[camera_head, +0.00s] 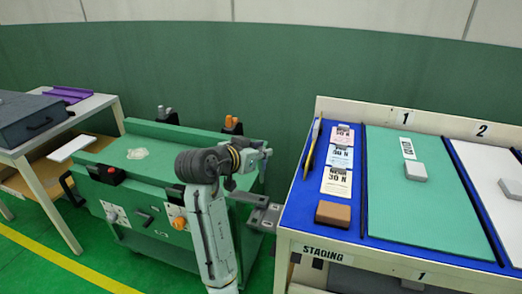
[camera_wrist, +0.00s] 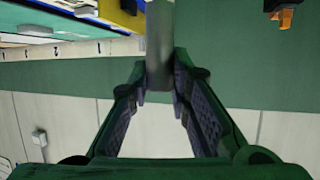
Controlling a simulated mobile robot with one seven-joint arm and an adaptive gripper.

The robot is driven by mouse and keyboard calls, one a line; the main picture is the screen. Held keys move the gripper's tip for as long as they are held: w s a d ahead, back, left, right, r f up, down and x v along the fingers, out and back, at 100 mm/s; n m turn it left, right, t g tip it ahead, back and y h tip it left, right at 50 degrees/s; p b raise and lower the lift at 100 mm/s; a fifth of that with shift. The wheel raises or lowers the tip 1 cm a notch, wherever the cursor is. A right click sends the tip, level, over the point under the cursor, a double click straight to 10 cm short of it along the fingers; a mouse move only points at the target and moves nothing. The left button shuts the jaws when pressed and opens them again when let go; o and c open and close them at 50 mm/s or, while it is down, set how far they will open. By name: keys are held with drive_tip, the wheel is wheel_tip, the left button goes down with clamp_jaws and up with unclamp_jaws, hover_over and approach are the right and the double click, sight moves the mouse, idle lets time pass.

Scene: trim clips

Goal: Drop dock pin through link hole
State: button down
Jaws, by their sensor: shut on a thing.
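My gripper (camera_wrist: 161,78) is shut on a grey, round-sided bar, which I take to be the dock pin (camera_wrist: 159,42). The pin shows between the fingertips in the wrist view and runs out of the top of the picture. In the head view my arm stands in front of the green cart (camera_head: 152,134), and I cannot make out the fingers or the pin there. Grey link plates (camera_head: 266,212) lie low between the cart and the staging table (camera_head: 400,262). My arm partly covers them. The link hole cannot be made out in either view.
The staging table at right holds cards, a brown block (camera_head: 333,213) and a green board (camera_head: 410,180). Orange-topped pegs (camera_head: 231,122) stand at the cart's back corner. A grey case (camera_head: 40,118) sits on a side table at left. The green floor at front left is clear.

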sight(259, 168)
drive_tip(key=shift+f+b, duration=1.65)
drive_tip(key=shift+f, duration=1.2)
drive_tip(key=shift+f+b, duration=1.75)
drive_tip(key=shift+f, duration=1.6)
drive_tip(key=c, duration=1.4)
unclamp_jaws()
drive_tip(key=v, duration=1.2)
drive_tip(key=shift+r, duration=0.1)
